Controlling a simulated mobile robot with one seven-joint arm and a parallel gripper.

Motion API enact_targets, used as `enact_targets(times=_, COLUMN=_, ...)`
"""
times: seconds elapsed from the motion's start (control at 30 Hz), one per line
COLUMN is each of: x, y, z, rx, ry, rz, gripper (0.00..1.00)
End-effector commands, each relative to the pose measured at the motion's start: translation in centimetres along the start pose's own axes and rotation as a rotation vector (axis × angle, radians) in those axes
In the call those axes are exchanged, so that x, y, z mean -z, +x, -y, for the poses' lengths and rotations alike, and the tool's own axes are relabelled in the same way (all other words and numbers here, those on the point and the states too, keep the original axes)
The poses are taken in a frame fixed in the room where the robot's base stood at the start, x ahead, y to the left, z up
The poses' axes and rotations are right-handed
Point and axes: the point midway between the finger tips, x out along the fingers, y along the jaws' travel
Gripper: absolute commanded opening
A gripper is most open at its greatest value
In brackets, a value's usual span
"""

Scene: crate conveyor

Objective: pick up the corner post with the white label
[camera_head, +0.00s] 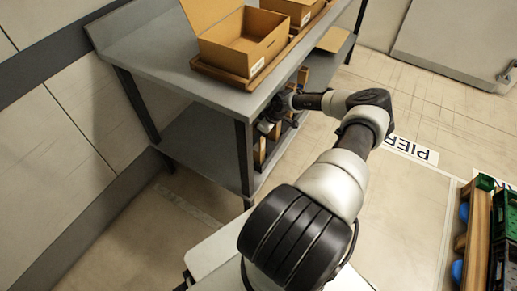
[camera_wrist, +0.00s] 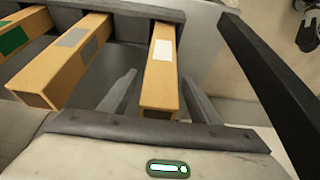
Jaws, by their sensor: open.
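The corner post with the white label (camera_wrist: 160,82) is a long tan cardboard post in the wrist view. Its near end points at my gripper, and its white label faces the camera. My gripper (camera_wrist: 160,93) is open, with one finger on each side of this post and a visible gap on both sides. In the head view my gripper (camera_head: 268,124) reaches in at the bench's lower shelf, where the posts are partly hidden by the arm.
In the wrist view, a post with a grey label (camera_wrist: 66,62) and a post with a green label (camera_wrist: 21,38) lie to the left. A dark bench leg (camera_wrist: 265,65) stands close on the right. An open cardboard box (camera_head: 243,42) sits on the grey bench (camera_head: 160,55) above.

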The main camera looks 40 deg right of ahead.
Motion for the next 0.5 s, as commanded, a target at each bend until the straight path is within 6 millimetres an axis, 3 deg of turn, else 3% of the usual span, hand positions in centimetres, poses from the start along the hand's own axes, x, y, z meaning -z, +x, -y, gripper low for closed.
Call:
enact_targets(times=0.1, x=0.00, y=1.11, z=-0.03, rx=-0.001, ry=-0.001, rz=-0.001, gripper=0.57)
enact_targets(times=0.33, x=0.05, y=1.11, z=-0.07, rx=-0.002, ry=-0.002, rz=-0.001, gripper=0.57)
enact_targets(times=0.37, x=0.05, y=1.11, z=-0.06, rx=-0.002, ry=-0.002, rz=-0.001, gripper=0.55)
enact_targets(times=0.5, x=0.04, y=1.11, z=-0.06, rx=-0.001, ry=-0.002, rz=-0.001, gripper=0.32)
